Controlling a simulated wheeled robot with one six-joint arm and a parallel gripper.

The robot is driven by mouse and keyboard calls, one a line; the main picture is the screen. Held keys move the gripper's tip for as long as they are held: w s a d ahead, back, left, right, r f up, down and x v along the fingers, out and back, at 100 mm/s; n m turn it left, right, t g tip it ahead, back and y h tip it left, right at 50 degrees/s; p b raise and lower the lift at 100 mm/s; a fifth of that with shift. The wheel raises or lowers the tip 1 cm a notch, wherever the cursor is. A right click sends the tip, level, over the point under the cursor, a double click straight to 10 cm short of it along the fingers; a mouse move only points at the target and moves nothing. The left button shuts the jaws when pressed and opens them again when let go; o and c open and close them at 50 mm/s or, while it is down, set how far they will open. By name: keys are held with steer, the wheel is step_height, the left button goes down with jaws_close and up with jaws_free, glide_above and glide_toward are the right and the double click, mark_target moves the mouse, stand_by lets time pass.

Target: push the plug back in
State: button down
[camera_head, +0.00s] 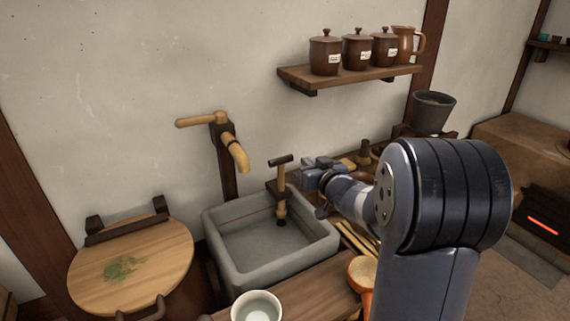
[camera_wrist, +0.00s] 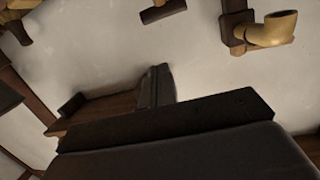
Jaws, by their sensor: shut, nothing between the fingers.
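The plug (camera_head: 281,190) is a wooden peg with a dark crossbar handle on top. My gripper (camera_head: 306,172) is shut and empty, just right of the plug's handle in the head view. I cannot tell whether it touches the plug.
A wooden tap (camera_head: 236,153) hangs over the basin. A round-lidded wooden tub (camera_head: 150,255) stands at left. A pale bowl (camera_head: 257,309) and an orange-brown pot (camera_head: 361,272) are in front. A shelf (camera_head: 350,78) with several jars is above.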

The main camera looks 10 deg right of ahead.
steer(key=shift+w+a+r+n+y+b, duration=0.15)
steer(key=shift+a+n+y, duration=0.15)
steer(key=shift+n+y, duration=0.25)
steer(key=shift+s+a+r+n+y+b, duration=0.15)
steer(key=shift+a+n+y, duration=0.1)
steer(key=shift+n+y, duration=0.25)
steer(key=shift+w, duration=0.2)
steer(key=w+a+f, duration=0.3)
steer(key=w+f, duration=0.1)
steer(key=w, duration=0.6)
steer(key=shift+a+f, duration=0.2)
steer(key=shift+f, duration=0.1)
